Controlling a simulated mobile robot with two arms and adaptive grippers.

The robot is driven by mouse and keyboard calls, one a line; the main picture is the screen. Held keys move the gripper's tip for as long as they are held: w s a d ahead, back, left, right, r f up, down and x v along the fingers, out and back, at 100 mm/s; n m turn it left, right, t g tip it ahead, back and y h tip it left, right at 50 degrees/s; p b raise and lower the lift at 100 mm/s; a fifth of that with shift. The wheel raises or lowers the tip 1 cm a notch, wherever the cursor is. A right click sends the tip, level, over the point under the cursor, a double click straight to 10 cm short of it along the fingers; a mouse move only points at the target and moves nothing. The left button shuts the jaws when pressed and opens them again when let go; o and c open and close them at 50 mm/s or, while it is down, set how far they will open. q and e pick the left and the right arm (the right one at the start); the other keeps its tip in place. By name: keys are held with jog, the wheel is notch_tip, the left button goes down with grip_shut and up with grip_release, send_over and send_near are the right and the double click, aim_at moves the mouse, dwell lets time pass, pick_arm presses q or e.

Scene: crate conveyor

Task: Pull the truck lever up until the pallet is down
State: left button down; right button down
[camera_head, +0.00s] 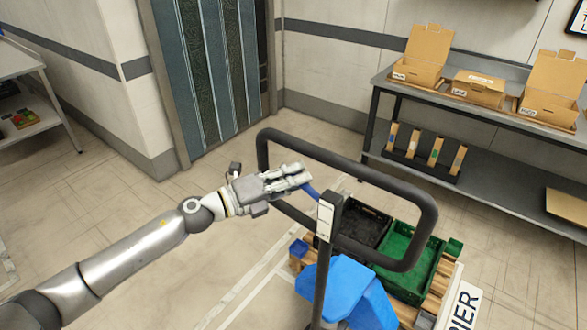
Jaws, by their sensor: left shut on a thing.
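The blue pallet truck (345,287) stands at the lower right of the head view, with a black loop handle (345,158) on an upright post. A blue lever (312,190) sits near the top of the post, inside the loop. My left gripper (300,180) is shut on the lever, and its fingers hide part of it. The wooden pallet (437,290) lies beyond the truck body, carrying a black crate (362,222) and a green crate (412,262). I cannot tell whether the pallet touches the floor. My right gripper is not in view.
A grey shelf table (480,103) with open cardboard boxes (420,55) stands along the right wall. A dark door (212,70) is at the back. Another table (22,65) is at the far left. The floor on the left is mostly clear.

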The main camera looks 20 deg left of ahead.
pick_arm(q)
jog(key=shift+d+r+m, duration=0.1)
jog(key=shift+r+m, duration=0.1)
jog(key=shift+m, duration=0.1)
jog(key=c, duration=1.4)
grip_release()
jog(key=shift+s, duration=0.1)
jog(key=shift+v, duration=6)
jog(key=shift+r, duration=0.1)
